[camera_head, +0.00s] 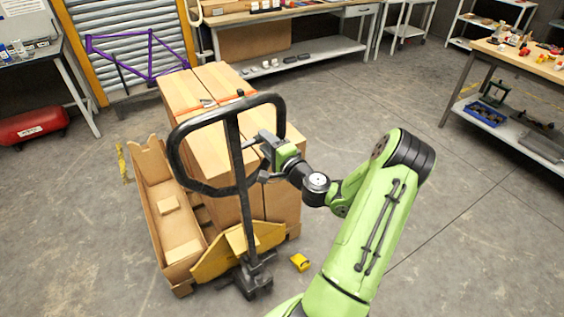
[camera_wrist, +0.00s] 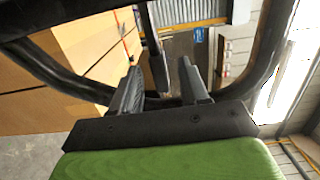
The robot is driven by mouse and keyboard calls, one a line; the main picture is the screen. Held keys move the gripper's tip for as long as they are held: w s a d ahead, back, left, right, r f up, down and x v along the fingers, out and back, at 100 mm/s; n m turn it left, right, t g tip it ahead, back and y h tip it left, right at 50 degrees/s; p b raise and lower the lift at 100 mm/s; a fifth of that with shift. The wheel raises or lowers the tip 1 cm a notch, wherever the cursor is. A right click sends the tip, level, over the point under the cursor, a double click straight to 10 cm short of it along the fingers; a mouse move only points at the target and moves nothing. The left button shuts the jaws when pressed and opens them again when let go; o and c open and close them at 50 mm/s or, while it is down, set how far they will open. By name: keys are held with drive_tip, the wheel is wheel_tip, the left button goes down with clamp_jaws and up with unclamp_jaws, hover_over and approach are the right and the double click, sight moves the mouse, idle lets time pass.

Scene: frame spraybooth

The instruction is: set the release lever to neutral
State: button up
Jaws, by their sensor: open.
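The pallet jack's black loop handle (camera_head: 172,150) stands upright in front of the cartons in the head view. A small dark knob (camera_head: 240,92) shows at the top of the loop and may be the release lever's end; I cannot tell its setting. My gripper (camera_head: 254,158) is open at the right side of the loop, its fingers pointing left.
Tall cartons (camera_head: 195,95) stand on the jack right behind the handle. An open cardboard box (camera_head: 185,245) lies at left, and a small yellow object (camera_head: 300,262) is on the floor. Workbenches (camera_head: 540,62) line the back and right. Floor at right is clear.

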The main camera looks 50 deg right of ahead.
drive_tip(key=s+a+b, duration=0.2)
drive_tip(key=s+b, duration=0.8)
drive_tip(key=s, duration=0.2)
drive_tip(key=shift+a, duration=0.25)
